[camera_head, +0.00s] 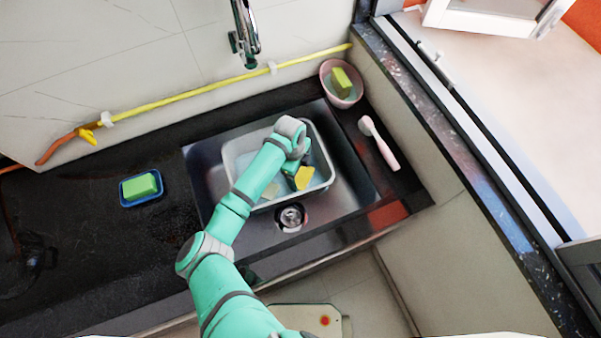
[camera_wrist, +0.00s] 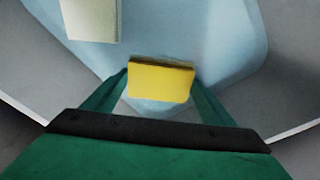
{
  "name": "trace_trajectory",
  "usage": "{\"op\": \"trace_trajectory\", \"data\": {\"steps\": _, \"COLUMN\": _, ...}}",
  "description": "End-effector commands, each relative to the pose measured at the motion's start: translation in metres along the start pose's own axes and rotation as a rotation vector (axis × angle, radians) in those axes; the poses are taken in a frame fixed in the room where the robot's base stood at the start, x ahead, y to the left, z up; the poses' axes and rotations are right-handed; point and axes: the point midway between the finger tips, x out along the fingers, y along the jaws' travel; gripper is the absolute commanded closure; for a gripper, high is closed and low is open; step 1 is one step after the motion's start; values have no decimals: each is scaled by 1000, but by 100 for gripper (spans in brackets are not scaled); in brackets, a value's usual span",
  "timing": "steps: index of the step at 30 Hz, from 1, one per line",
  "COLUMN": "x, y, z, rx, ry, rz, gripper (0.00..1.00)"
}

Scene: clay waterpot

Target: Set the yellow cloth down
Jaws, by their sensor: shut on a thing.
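The yellow cloth (camera_wrist: 160,82) looks like a thick yellow block with a dark upper edge in the wrist view. My gripper (camera_wrist: 161,78) is shut on it, with a green finger at each side. In the head view the yellow cloth (camera_head: 304,179) shows at the end of my arm, over the right part of a white basin (camera_head: 240,203). I cannot tell whether the cloth touches the basin's floor or the pale blue water.
A pale block (camera_wrist: 92,18) lies in the basin, left of the cloth in the wrist view. The basin stands in a metal sink (camera_head: 350,185). A pink bowl with a green sponge (camera_head: 342,82), a white-and-pink brush (camera_head: 379,143) and a green soap on a blue dish (camera_head: 140,187) surround it.

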Motion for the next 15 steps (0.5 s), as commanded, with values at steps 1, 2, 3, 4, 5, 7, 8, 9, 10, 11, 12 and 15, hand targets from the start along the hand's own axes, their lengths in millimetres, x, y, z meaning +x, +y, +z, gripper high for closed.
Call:
{"op": "trace_trajectory", "data": {"steps": 1, "x": 1, "y": 0, "z": 0, "rx": 0, "ry": 0, "rz": 0, "gripper": 48}}
{"op": "trace_trajectory", "data": {"steps": 2, "x": 2, "y": 0, "z": 0, "rx": 0, "ry": 0, "rz": 0, "gripper": 48}}
{"op": "trace_trajectory", "data": {"steps": 3, "x": 3, "y": 0, "z": 0, "rx": 0, "ry": 1, "rz": 0, "gripper": 48}}
{"op": "trace_trajectory", "data": {"steps": 4, "x": 4, "y": 0, "z": 0, "rx": 0, "ry": 1, "rz": 0, "gripper": 48}}
{"op": "trace_trajectory", "data": {"steps": 5, "x": 4, "y": 0, "z": 0, "rx": 0, "ry": 1, "rz": 1, "gripper": 48}}
{"op": "trace_trajectory", "data": {"steps": 7, "x": 5, "y": 0, "z": 1, "rx": 0, "ry": 1, "rz": 0, "gripper": 16}}
{"op": "trace_trajectory", "data": {"steps": 8, "x": 5, "y": 0, "z": 1, "rx": 0, "ry": 1, "rz": 0, "gripper": 8}}
{"op": "trace_trajectory", "data": {"steps": 9, "x": 5, "y": 0, "z": 1, "rx": 0, "ry": 1, "rz": 0, "gripper": 4}}
{"op": "trace_trajectory", "data": {"steps": 10, "x": 5, "y": 0, "z": 1, "rx": 0, "ry": 1, "rz": 0, "gripper": 4}}
{"op": "trace_trajectory", "data": {"steps": 11, "x": 5, "y": 0, "z": 1, "rx": 0, "ry": 1, "rz": 0, "gripper": 4}}
{"op": "trace_trajectory", "data": {"steps": 12, "x": 5, "y": 0, "z": 1, "rx": 0, "ry": 1, "rz": 0, "gripper": 4}}
{"op": "trace_trajectory", "data": {"steps": 15, "x": 5, "y": 0, "z": 1, "rx": 0, "ry": 0, "rz": 0, "gripper": 4}}
